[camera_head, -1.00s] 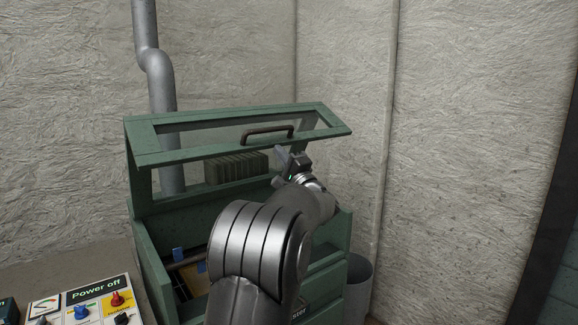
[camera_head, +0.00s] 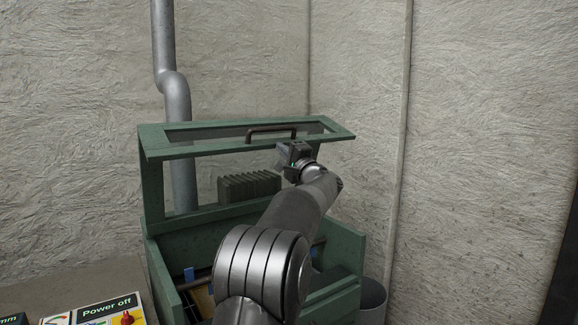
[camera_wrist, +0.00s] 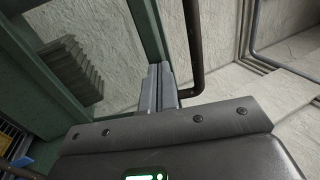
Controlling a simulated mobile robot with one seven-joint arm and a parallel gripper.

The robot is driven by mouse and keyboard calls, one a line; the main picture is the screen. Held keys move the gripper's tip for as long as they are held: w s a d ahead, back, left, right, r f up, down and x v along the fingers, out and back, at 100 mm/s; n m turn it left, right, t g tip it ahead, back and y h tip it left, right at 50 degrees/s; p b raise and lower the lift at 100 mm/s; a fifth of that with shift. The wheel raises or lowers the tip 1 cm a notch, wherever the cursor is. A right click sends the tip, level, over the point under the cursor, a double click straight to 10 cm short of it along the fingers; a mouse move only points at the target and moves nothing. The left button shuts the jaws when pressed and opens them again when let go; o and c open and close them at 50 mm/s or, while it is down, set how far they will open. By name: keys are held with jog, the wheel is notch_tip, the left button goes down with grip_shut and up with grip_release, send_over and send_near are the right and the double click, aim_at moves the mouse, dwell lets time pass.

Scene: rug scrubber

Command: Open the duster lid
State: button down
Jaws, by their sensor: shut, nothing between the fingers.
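The green duster lid (camera_head: 222,147) is a frame with a clear pane. It stands raised well above the green duster box (camera_head: 334,243), whose inside shows below. The dark bar handle (camera_head: 272,130) is on the lid's front. My gripper (camera_head: 284,152) is just below the handle at the lid's front edge. In the wrist view the grey fingers (camera_wrist: 158,80) are together and empty. The handle (camera_wrist: 193,45) runs just right of them and the lid frame (camera_wrist: 150,28) is just beyond them. I cannot tell whether the fingers touch the lid.
A grey pipe (camera_head: 175,110) rises behind the box. A ribbed block (camera_head: 249,187) stands at its back. A control panel (camera_head: 103,311) is at the lower left and a grey bin (camera_head: 373,297) is right of the box. Rough walls close off the back and right.

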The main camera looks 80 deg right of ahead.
jog(key=shift+g, duration=0.4)
jog(key=shift+w+d+r, duration=0.4)
jog(key=shift+r, duration=0.2)
jog(key=shift+w+d+r, duration=0.35)
jog(key=shift+d+r, duration=0.05)
jog(key=shift+r, duration=0.25)
jog(key=shift+w+d+r, duration=0.4)
jog(key=shift+r, duration=0.2)
jog(key=shift+s+a, duration=0.1)
jog(key=v, duration=1.3)
jog(key=shift+s+a, duration=0.3)
jog(key=shift+s, duration=0.1)
jog(key=shift+w+r, duration=0.1)
jog(key=shift+r, duration=0.05)
